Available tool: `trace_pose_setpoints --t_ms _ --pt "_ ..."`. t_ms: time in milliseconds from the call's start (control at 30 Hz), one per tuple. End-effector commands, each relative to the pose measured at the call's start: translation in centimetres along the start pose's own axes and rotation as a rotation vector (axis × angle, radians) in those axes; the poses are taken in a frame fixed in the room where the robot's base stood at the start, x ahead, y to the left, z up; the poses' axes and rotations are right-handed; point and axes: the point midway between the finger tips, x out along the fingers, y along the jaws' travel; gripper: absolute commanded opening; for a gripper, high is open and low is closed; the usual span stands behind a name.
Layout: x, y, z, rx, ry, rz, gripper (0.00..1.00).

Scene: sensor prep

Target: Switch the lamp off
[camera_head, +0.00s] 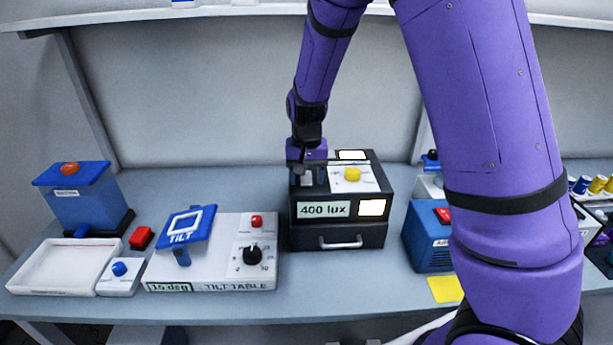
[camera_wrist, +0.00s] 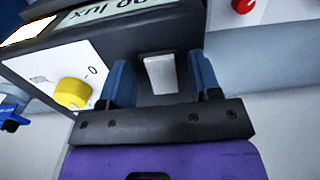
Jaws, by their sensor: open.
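The lamp is a black box (camera_head: 340,235) with a "400 lux" display (camera_head: 323,209), a bright window (camera_head: 371,207) on its front and another bright patch (camera_head: 352,155) on top. A yellow knob (camera_head: 353,174) sits on its white top panel; the knob also shows in the wrist view (camera_wrist: 73,93). My gripper (camera_head: 308,178) is over the left part of the box top, pointing down. In the wrist view, its blue fingers (camera_wrist: 163,78) are open on either side of a pale grey switch-like block (camera_wrist: 160,74). I cannot tell whether they touch it.
Left of the lamp stand a tilt table (camera_head: 210,287), a red button (camera_head: 142,238), a white tray (camera_head: 60,268) and a blue box (camera_head: 82,205). A blue unit (camera_head: 427,245) and a yellow note (camera_head: 445,289) lie right, partly behind my arm.

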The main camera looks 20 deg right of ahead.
Motion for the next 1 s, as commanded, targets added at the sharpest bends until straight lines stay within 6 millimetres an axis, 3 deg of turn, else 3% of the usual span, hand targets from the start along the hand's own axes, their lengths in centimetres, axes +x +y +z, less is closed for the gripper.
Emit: trace_pose_setpoints --t_ms 300,533,767,1000 --pt "0.25 0.00 0.00 0.000 0.000 0.000 0.57" --pt "0.23 0.00 0.00 0.000 0.000 0.000 0.08" --pt "0.17 0.04 -0.18 0.002 -0.032 0.000 0.08" --pt "-0.05 0.06 -0.62 0.003 -0.185 -0.001 0.08"
